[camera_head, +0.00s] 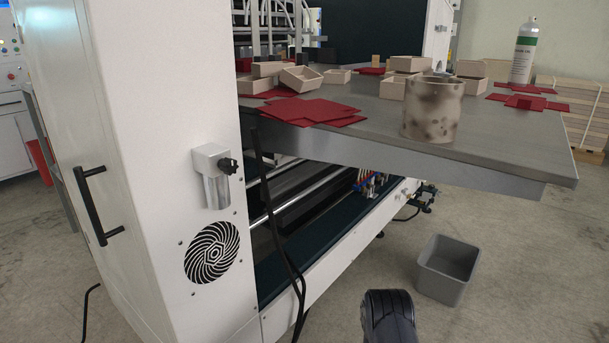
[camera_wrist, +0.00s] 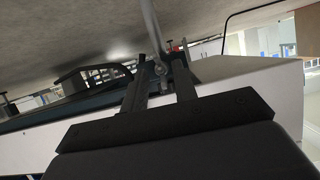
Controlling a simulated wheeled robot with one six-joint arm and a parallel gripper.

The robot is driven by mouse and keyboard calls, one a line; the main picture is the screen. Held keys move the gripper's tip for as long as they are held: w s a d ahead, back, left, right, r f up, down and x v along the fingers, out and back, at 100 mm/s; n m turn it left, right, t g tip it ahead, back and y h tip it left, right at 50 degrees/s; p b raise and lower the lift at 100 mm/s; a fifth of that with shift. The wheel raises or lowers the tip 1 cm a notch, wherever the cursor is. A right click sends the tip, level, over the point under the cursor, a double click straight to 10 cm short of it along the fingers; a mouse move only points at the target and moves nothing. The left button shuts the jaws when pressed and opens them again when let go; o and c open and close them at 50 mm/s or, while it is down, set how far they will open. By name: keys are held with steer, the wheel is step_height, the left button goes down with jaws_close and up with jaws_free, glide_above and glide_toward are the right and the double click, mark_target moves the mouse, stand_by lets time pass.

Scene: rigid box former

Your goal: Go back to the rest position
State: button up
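My gripper (camera_wrist: 163,62) shows in the wrist view, its two dark fingers spread apart with a gap between them. No object is clearly held. A thin grey rod and a small round fitting show in line with the gap, seemingly behind the fingers. In the head view, a dark rounded part of my arm shows at the bottom edge, in front of the machine and left of the grey bin. The fingers cannot be made out there.
The white box-forming machine (camera_head: 150,130) fills the left. Its metal table (camera_head: 500,140) bears red sheets (camera_head: 312,109), small beige boxes (camera_head: 301,78), a stained pot (camera_head: 433,108) and a spray can (camera_head: 523,55). A grey bin (camera_head: 447,270) stands on open floor. Black cables hang by the machine.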

steer(key=p+v, duration=0.4)
steer(key=v, duration=0.6)
steer(key=w+a+f+n+t+h+b, duration=0.2)
steer(key=w+a+f+n+t+b, duration=0.1)
steer(key=a, duration=0.5)
steer(key=shift+w+f+n+t+b, duration=0.3)
steer(key=shift+w+f+n+b, duration=0.3)
steer(key=shift+w+n, duration=0.65)
steer(key=shift+s, duration=0.1)
